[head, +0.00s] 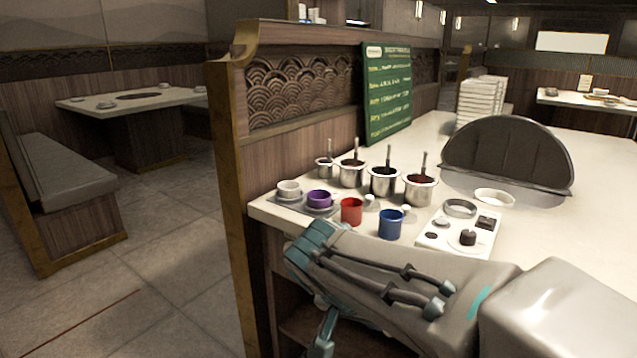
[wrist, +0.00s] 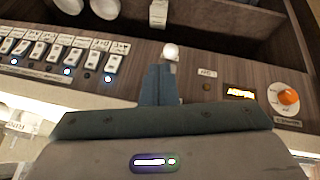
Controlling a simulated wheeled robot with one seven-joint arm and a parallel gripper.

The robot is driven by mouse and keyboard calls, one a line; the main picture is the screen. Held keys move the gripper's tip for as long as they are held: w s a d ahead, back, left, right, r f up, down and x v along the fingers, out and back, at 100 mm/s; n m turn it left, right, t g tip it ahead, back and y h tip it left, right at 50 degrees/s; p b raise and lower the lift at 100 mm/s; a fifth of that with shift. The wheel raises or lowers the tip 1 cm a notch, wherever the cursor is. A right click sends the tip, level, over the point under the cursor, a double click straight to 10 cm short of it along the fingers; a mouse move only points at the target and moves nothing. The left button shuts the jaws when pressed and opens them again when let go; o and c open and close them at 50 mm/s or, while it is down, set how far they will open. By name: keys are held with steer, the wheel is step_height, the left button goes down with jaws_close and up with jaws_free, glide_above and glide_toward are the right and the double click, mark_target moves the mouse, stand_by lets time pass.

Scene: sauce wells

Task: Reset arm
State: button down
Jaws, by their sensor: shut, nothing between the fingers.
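My arm crosses the right front of the head view, in front of the counter (head: 560,215). My gripper (head: 322,347) hangs at the counter's front edge, low in the head view, partly cut off by the frame. In the wrist view my gripper (wrist: 158,85) is shut, its fingers together and empty. It points toward a wood-grain panel (wrist: 215,65) with a row of white switches (wrist: 62,52), an orange-capped knob (wrist: 288,97) and a small lit display (wrist: 240,92). A round white knob (wrist: 170,51) shows just beyond the fingertips; I cannot tell whether they touch.
On the counter stand several metal sauce pots (head: 419,189) with ladles, a red cup (head: 351,211), a blue cup (head: 390,224), a purple cup (head: 319,199) and a white control plate (head: 455,230). A green menu board (head: 388,92) stands behind. The floor at left (head: 150,270) is clear.

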steer(key=s+d+r+n+y+p, duration=0.1)
steer(key=s+r+p, duration=0.1)
steer(key=r+p, duration=0.5)
steer(key=s+d+r+n+y+p, duration=0.2)
steer(key=s+r+p, duration=0.1)
steer(key=r+p, duration=0.4)
steer(key=s+d+r+n+g+y+p, duration=0.1)
steer(key=s+d+r+n+p, duration=0.1)
steer(key=r+p, duration=0.6)
steer(key=s+p, duration=0.1)
steer(key=p, duration=0.3)
steer(key=shift+d+y, duration=0.15)
steer(key=shift+y, duration=0.25)
